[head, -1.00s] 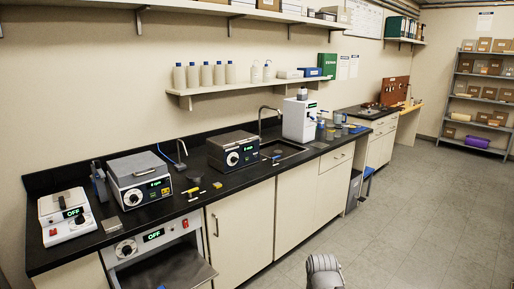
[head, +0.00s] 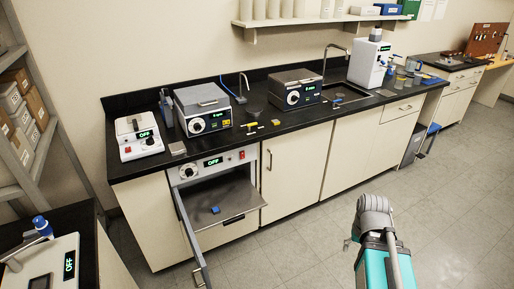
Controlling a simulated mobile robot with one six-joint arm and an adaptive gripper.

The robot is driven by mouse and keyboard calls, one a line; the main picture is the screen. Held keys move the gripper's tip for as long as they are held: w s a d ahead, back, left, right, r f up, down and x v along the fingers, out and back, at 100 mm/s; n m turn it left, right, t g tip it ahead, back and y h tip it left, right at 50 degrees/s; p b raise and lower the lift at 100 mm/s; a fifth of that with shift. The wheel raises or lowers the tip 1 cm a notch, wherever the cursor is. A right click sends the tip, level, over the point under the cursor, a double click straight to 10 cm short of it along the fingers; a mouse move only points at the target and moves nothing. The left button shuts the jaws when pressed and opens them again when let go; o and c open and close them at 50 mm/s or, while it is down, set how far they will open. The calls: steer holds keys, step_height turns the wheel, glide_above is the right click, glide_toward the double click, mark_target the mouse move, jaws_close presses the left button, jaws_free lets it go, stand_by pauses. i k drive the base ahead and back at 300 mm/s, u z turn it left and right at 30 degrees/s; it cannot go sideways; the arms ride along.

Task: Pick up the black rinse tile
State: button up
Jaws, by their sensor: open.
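I cannot pick out the black rinse tile for certain. Several small pieces, some yellow, white or dark, lie on the black counter (head: 225,141) in front of the two grey-lidded instruments, and dark ones blend into the surface. Part of my arm, a grey joint and a teal link, shows at the lower right over the floor, well away from the counter. My gripper's fingers cannot be made out.
Below the counter, an oven (head: 188,173) stands open, with a blue block (head: 215,210) on its pulled-out shelf. A white device (head: 137,137) stands at the counter's left end. A second bench is at lower left. The floor (head: 300,245) is clear.

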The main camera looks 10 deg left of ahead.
mark_target(216, 210)
steer(key=u, duration=0.35)
steer(key=i, duration=0.8)
steer(key=u, duration=0.5)
